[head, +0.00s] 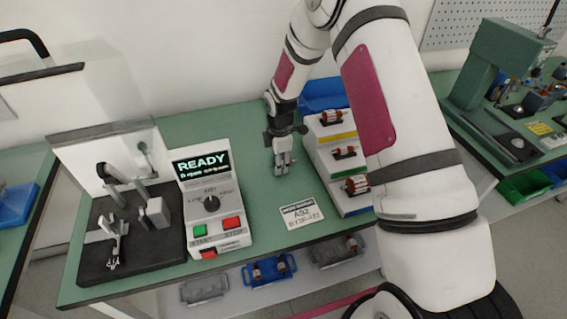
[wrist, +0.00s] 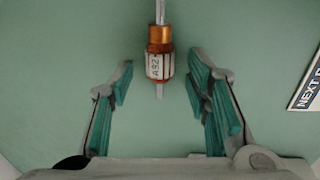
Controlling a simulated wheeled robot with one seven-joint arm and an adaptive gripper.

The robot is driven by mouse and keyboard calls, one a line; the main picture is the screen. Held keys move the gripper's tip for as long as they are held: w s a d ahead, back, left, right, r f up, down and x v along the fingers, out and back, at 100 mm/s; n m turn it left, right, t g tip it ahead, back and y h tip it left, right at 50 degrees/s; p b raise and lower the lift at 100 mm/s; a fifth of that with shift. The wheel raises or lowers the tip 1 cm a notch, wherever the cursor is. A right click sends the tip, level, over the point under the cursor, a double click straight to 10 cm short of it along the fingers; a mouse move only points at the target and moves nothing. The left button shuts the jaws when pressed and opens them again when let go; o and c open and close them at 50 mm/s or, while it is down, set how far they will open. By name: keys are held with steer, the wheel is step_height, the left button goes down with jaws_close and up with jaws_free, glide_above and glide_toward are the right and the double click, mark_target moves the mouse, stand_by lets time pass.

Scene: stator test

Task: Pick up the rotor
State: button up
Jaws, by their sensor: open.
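In the head view, my gripper (head: 283,163) points down over the table, left of the stepped rack. I cannot make out this rotor there.
The stepped rack (head: 332,150) holds several rotors right of my gripper. A placard (head: 301,213) reading A92 lies in front. A test station (head: 212,200) showing READY stands left, beside a black fixture plate (head: 150,255). Blue and grey trays (head: 270,271) sit below.

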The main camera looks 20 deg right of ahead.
steer(key=shift+f, duration=0.1)
steer(key=shift+c, duration=0.3)
jaws_close()
steer(key=shift+r, duration=0.55)
steer(key=r, duration=0.1)
steer(key=s+r, duration=0.1)
steer(key=shift+r+b, duration=0.3)
steer(key=shift+b, duration=0.05)
steer(key=s, duration=0.5)
steer(key=s+r, duration=0.1)
steer(key=s, duration=0.9)
steer(key=shift+r, duration=0.15)
steer(key=shift+r, duration=0.1)
